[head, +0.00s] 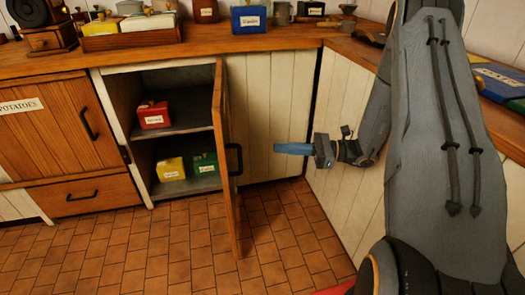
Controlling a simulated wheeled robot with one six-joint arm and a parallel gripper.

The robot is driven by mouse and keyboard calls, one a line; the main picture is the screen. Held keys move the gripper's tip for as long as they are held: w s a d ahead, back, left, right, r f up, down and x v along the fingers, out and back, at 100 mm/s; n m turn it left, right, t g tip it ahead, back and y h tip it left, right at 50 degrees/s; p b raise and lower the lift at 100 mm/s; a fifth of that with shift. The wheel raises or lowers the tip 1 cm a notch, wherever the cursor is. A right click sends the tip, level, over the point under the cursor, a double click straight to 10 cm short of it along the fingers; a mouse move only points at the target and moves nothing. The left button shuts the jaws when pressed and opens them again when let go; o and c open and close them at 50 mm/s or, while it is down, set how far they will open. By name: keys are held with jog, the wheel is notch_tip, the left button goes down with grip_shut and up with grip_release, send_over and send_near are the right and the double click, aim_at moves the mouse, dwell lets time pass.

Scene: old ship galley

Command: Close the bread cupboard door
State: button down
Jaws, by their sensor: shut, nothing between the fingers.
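The bread cupboard door (227,165) stands wide open, swung out from the right side of the cupboard, seen nearly edge-on. A dark handle (235,159) sits on its right-hand face. The open cupboard (179,133) shows a red box (153,115) on the upper shelf and a yellow box (171,169) and a green box (205,164) below. No label naming bread is readable on the door. My gripper (280,149) has blue fingers, is shut and empty, and points left toward the handle. It appears to be to the right of the door, with a gap between them.
The wooden counter (290,42) above carries boxes and tins, including a blue box (250,18). A potatoes cupboard (50,128) with a drawer (82,194) is at left. White panelling (345,105) and a counter run along the right. The tiled floor (160,250) in front is clear.

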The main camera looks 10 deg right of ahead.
jog(key=x, duration=0.9)
jog(key=shift+a, duration=0.35)
